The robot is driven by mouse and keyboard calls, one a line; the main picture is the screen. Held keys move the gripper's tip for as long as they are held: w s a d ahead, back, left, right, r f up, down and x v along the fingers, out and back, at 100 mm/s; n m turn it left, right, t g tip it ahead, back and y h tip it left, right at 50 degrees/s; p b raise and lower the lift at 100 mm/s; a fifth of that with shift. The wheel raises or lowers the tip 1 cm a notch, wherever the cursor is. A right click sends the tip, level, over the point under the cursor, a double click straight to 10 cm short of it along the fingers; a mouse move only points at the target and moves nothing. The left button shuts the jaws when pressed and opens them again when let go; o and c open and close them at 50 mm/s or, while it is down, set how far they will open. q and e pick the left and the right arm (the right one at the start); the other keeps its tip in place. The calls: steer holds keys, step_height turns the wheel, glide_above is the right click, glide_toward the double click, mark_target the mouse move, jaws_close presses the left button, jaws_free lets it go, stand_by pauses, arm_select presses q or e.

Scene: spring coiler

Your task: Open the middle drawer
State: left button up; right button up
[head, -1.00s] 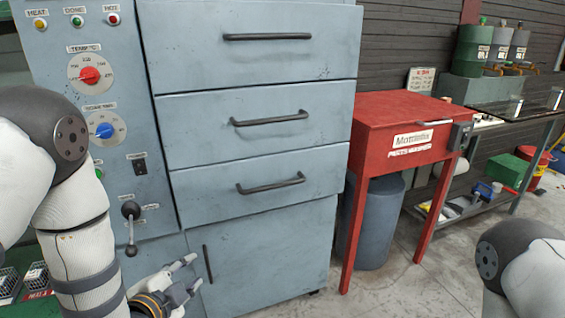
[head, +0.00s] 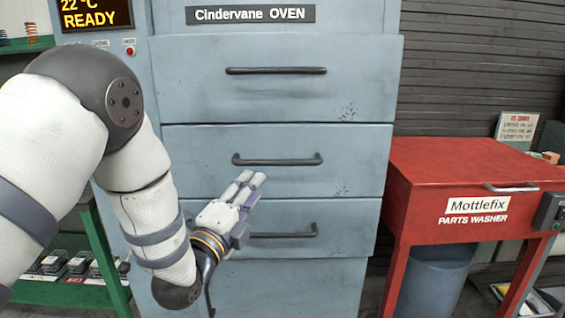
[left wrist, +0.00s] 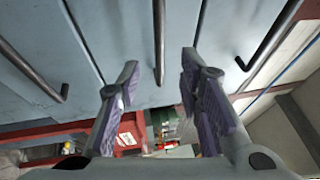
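The grey-blue oven's middle drawer (head: 345,145) appears shut, with a dark horizontal bar handle (head: 277,161). My left gripper (head: 252,179) is just below this handle, in front of the drawers, and partly covers the bottom drawer's handle. The left wrist view is turned sideways: the gripper (left wrist: 160,85) is open and empty, and the middle handle (left wrist: 159,40) shows between the two fingers. I cannot tell how far the fingertips are from it; no contact shows. My right gripper is not in view.
The top drawer (head: 350,90) with its handle (head: 276,71) is above, and the bottom drawer (head: 345,225) with its handle (head: 290,235) is below; both appear shut. A red parts washer (head: 450,165) stands close on the right. A green rack (head: 100,255) is at the left.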

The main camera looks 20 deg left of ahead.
mark_target(271, 164)
arm_select(q)
steer(key=b+x, duration=0.1)
steer(key=x, duration=0.9)
steer(key=shift+w+a+f, duration=0.1)
steer(key=shift+w+a, duration=0.05)
steer(key=shift+w, duration=0.55)
steer(key=shift+r, duration=0.2)
jaws_close()
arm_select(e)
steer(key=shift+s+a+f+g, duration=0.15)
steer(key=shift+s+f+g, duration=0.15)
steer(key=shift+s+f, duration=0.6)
